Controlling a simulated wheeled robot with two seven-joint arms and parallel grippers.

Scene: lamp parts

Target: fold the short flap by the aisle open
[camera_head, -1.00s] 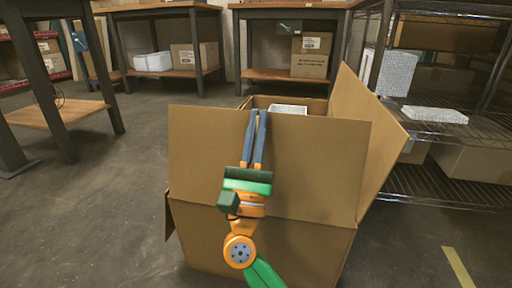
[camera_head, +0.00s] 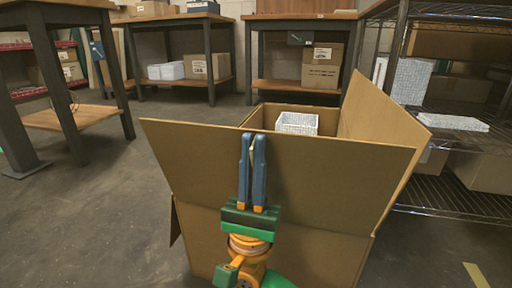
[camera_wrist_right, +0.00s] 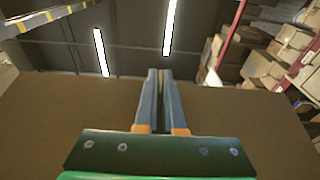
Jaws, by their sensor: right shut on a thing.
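An open cardboard box (camera_head: 270,245) stands on the floor in front of me. Its near flap (camera_head: 320,180) is raised and leans toward me, its top edge wider than the box wall below. My right gripper (camera_head: 253,138) is shut on this flap near the middle of its top edge, fingers pointing up. In the right wrist view the flap (camera_wrist_right: 60,110) spans the picture, and the fingertips (camera_wrist_right: 160,72) reach its edge. A longer flap (camera_head: 375,135) stands up on the right side. My left gripper is not in view.
A white basket-like container (camera_head: 297,123) shows inside the box. A wire shelf (camera_head: 460,200) stands close on the right. Workbenches (camera_head: 300,85) stand at the back and a table (camera_head: 75,115) at the left. The floor (camera_head: 90,220) left of the box is clear.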

